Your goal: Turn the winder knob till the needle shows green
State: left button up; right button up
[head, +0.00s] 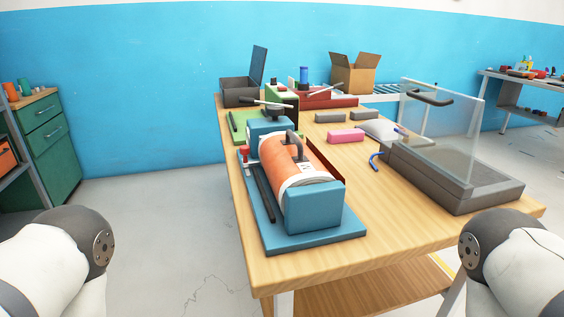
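A machine with an orange drum (294,158) between blue end blocks stands on a blue base plate (317,238) near the front left of the wooden table; it looks like the winder. A black arched handle (298,146) sits on the drum. A white band (304,180) with small dark marks circles its near end. A small red part (244,151) is at its left, and a dark round part shows behind its far block. I cannot tell which part is the knob, nor make out a needle or green zone. Only my arm links show at the bottom corners; both grippers are out of view.
A grey unit with a clear raised cover (436,122) stands at the right of the table (392,230). The front right tabletop is clear.

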aim_at(274, 111)
jog(key=i+j+z, duration=0.15)
jog(key=j+z, duration=0.15)
jog(key=i+j+z, duration=0.1)
jog(key=j+z, duration=0.25)
jog(key=j, duration=0.2)
jog(key=j+z, duration=0.3)
jog(key=j, duration=0.15)
jog(key=i, duration=0.05)
